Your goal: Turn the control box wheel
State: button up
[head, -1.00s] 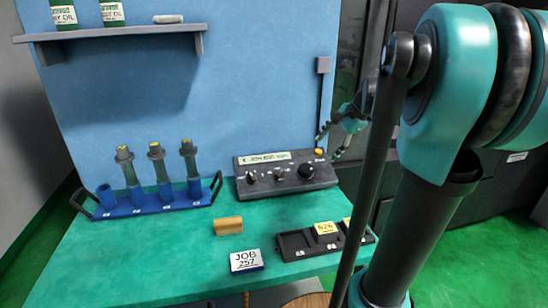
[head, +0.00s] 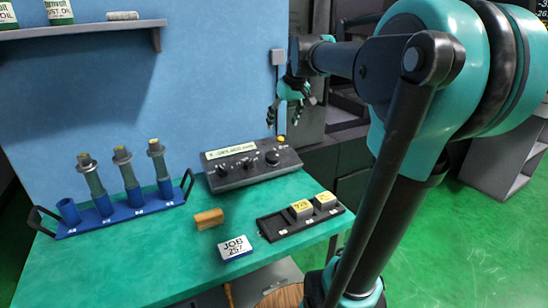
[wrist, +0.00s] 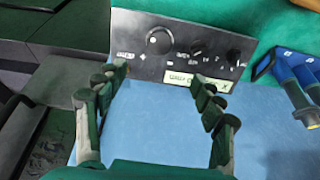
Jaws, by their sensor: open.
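The control box (head: 226,178) is a dark sloped panel with a pale display strip, on the back right of the green table. Its largest round black knob, the likely wheel (head: 271,157), is at the panel's right. In the wrist view the box (wrist: 180,65) appears upside down, with the wheel (wrist: 159,41) at upper centre, beyond the space between my fingers. My gripper (head: 292,112) is open and empty, above and slightly right of the box, apart from it. Its two fingers also show spread in the wrist view (wrist: 158,78).
A blue rack (head: 125,214) with several sockets and upright tool holders stands at left. A wooden block (head: 208,219), a JOB 257 sign (head: 235,248) and a black tray (head: 285,228) with yellow-topped blocks lie in front. A shelf (head: 90,38) hangs on the blue wall.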

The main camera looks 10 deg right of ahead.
send_near(273, 155)
jog(key=shift+n, duration=0.3)
jog(key=x, duration=0.9)
jog(key=shift+f, duration=0.15)
jog(key=c, duration=1.2)
jog(key=shift+o, duration=0.2)
